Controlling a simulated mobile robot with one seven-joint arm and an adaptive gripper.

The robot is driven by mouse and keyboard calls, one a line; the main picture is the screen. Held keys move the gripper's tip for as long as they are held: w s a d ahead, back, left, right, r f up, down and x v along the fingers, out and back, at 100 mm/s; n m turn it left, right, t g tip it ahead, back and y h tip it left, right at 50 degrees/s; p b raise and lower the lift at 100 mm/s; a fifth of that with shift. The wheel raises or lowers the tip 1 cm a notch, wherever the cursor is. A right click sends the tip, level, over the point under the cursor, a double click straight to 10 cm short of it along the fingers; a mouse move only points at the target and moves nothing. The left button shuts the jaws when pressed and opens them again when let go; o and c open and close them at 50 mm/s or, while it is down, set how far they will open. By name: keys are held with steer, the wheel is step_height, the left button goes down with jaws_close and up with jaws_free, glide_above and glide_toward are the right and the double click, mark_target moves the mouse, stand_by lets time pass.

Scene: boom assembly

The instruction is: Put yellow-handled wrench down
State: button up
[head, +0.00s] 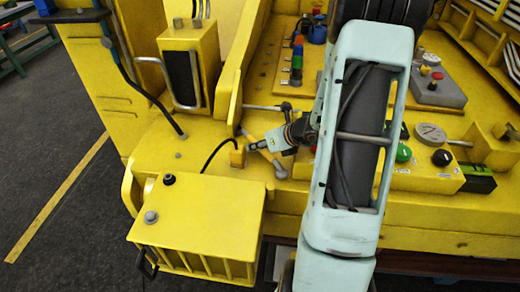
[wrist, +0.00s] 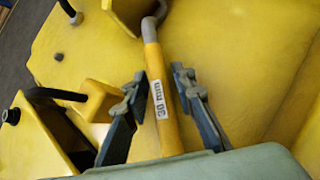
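The yellow-handled wrench (wrist: 162,100) has a "30 mm" label and a grey metal end pointing up in the wrist view. In the head view, part of the wrench (head: 268,158) shows beside my gripper (head: 252,147), over the yellow machine deck. My gripper (wrist: 158,85) is open, with one finger on each side of the handle and visible gaps between. The wrench appears to lie on the yellow surface; exact contact is hard to tell. The handle's lower end is hidden behind the gripper body.
A yellow box (head: 200,222) with a black knob stands at the front left. A yellow block with a black cable (head: 237,157) is close to my gripper's left. A control panel with a green button (head: 403,153) and gauge lies right of my arm. Bare deck (wrist: 235,60) is right of the wrench.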

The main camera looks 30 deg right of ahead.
jaws_close()
steer(key=shift+r, duration=0.2)
